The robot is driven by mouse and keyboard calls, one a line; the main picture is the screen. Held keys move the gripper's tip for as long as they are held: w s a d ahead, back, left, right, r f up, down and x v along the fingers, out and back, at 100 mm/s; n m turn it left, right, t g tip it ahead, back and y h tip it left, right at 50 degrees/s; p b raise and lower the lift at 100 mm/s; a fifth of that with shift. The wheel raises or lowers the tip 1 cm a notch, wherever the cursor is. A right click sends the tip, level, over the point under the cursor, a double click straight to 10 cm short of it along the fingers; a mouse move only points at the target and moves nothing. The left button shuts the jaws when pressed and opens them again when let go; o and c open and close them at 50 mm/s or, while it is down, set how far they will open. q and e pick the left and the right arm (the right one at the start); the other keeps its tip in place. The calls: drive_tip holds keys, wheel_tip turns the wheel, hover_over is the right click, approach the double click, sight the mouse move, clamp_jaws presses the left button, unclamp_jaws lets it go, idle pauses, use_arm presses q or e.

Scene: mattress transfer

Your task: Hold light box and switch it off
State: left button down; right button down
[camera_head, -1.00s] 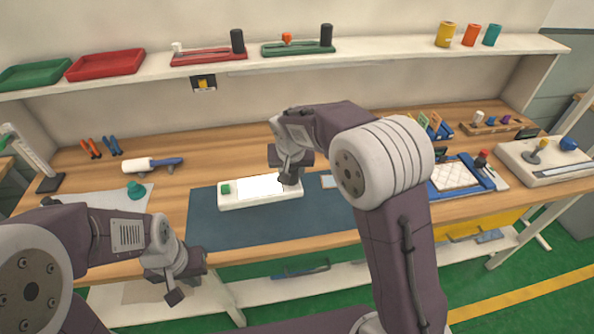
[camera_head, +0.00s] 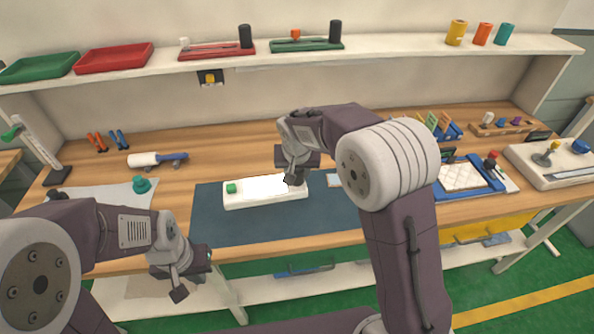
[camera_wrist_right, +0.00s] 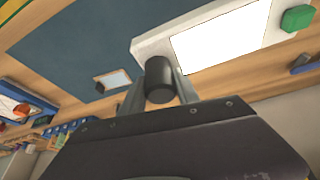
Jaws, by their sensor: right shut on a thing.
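The white light box (camera_head: 240,199) lies on the dark blue mat (camera_head: 222,228), its top panel bright white. A green button (camera_head: 231,188) sits at its left end; in the right wrist view the button (camera_wrist_right: 296,18) is at the top right. My right gripper (camera_head: 294,178) is at the box's right end. In the right wrist view its fingers are around a black cylindrical knob (camera_wrist_right: 160,80) at that end of the light box (camera_wrist_right: 153,45). My left gripper (camera_head: 182,284) is in front of the table's front edge, apart from the box; its finger gap is not clear.
A small pale card (camera_head: 333,181) lies on the mat right of the box. A green knob (camera_head: 141,185) and a white-and-blue roller (camera_head: 145,160) are to the left. A blue tray (camera_head: 463,178) is to the right. A shelf (camera_head: 390,47) runs above the table.

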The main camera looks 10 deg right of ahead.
drive_tip(key=shift+f+b, duration=3.65)
drive_tip(key=shift+f, duration=0.9)
idle(0.9)
